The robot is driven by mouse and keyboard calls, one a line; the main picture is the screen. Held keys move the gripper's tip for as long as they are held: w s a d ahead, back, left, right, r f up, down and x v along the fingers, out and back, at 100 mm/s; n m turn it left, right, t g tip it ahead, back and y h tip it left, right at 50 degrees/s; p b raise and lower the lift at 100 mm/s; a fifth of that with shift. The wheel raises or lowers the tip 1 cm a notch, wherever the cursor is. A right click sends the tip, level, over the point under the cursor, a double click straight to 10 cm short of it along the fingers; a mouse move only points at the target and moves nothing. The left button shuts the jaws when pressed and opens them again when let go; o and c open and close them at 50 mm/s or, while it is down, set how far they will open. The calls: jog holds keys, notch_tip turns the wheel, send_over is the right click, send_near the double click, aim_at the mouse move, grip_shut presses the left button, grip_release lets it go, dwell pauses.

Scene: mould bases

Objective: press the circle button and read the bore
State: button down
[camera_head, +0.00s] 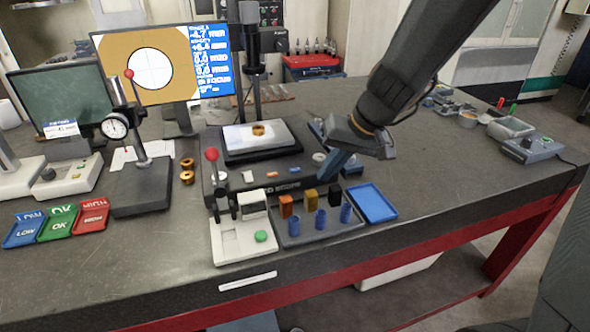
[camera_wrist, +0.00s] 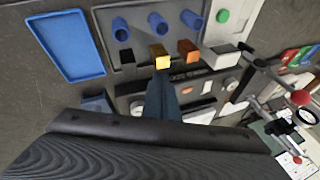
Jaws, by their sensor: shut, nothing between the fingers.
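The measuring machine has a dark base (camera_head: 225,187) with a pale stage (camera_head: 240,138), on which a bronze ring (camera_head: 258,130) lies. Its screen (camera_head: 152,68) shows a white disc with cross lines and a blue readout panel whose small text I cannot read reliably. Small pale and orange keys are on the base, including a pale round key (camera_head: 319,157), also in the wrist view (camera_wrist: 137,107); I cannot tell any key's marking. My gripper (camera_head: 326,178) is shut and empty over the base's right front part. In the wrist view its tips (camera_wrist: 163,72) appear by a yellow block; contact cannot be told.
A grey tray (camera_head: 330,228) with blue cylinders and coloured blocks stands in front, beside a blue tray (camera_head: 373,203). A white fixture with a green button (camera_head: 261,236) is at front left. A dial gauge stand (camera_head: 140,190) and blue, green and red trays are further left. The right tabletop is mostly clear.

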jog(key=w+a+r+t+y, duration=0.2)
jog(key=w+a+r, duration=0.3)
jog(key=w, duration=0.5)
jog(key=shift+w+a+r+n+y, duration=0.2)
jog(key=shift+w+a+n+y, duration=0.2)
jog(key=shift+a+y, duration=0.15)
jog(key=b, duration=0.3)
send_over(295, 170)
jog(key=d, duration=0.1)
jog(key=f, duration=0.6)
jog(key=shift+s+f, duration=0.2)
jog(key=shift+f, duration=0.1)
notch_tip(295, 170, down, 2)
jog(key=b, duration=0.3)
jog(key=shift+f, duration=0.1)
jog(key=shift+f+b, duration=0.75)
jog(key=shift+b, duration=0.85)
dwell(0.9)
jog(key=shift+r, duration=0.1)
dwell(0.3)
jog(key=shift+r, duration=0.65)
